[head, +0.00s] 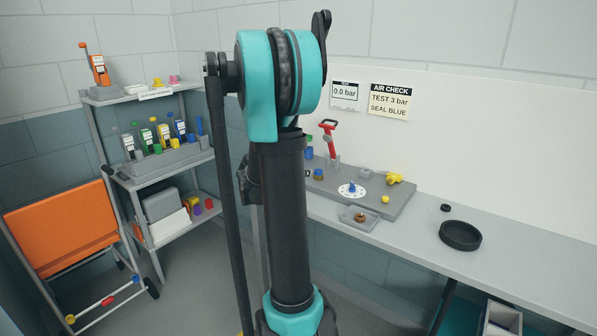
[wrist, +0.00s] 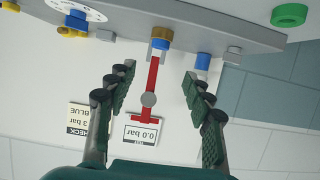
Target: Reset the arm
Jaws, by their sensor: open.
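My gripper (wrist: 157,82) shows in the wrist view with its two dark fingers wide apart and nothing gripped. The wrist view is upside down. A red T-shaped tool (wrist: 152,78) with a grey round hub appears between the fingers, beyond them; the frame shows no contact. It also shows in the head view as a red handle (head: 330,135) at the back of the bench. My teal and black arm fills the middle of the head view, and my gripper is hidden there.
A grey bench (head: 415,240) runs along the right wall with a fitting board (head: 390,205) and a black round dish (head: 460,235). Signs (head: 390,100) hang above. A shelf rack (head: 165,165) and an orange folding cart (head: 60,228) stand left.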

